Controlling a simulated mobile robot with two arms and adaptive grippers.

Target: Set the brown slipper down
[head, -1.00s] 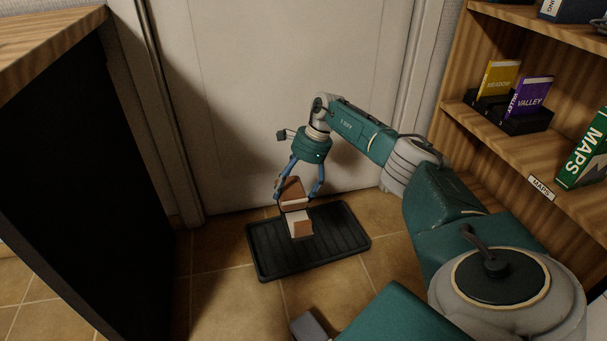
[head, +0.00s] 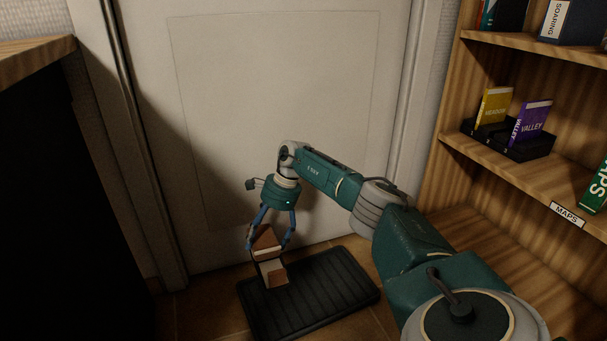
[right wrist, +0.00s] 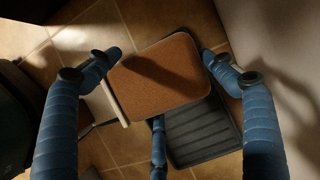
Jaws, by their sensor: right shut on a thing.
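The brown slipper (head: 267,240) is in my right gripper (head: 269,236), whose blue fingers close around it. It is a brown, boxy shape with a pale band, held tilted over the back left part of a black ribbed tray (head: 330,290). In the right wrist view the slipper (right wrist: 170,80) shows as a flat brown face with a pale edge, between the fingers and partly covering the tray (right wrist: 205,130). I cannot tell whether its lower end touches the tray. My left gripper is not in view.
A pale door (head: 270,80) stands just behind the tray. A wooden shelf unit (head: 500,160) with books is at the right, and a dark cabinet side (head: 70,210) at the left. The tray's right part is bare.

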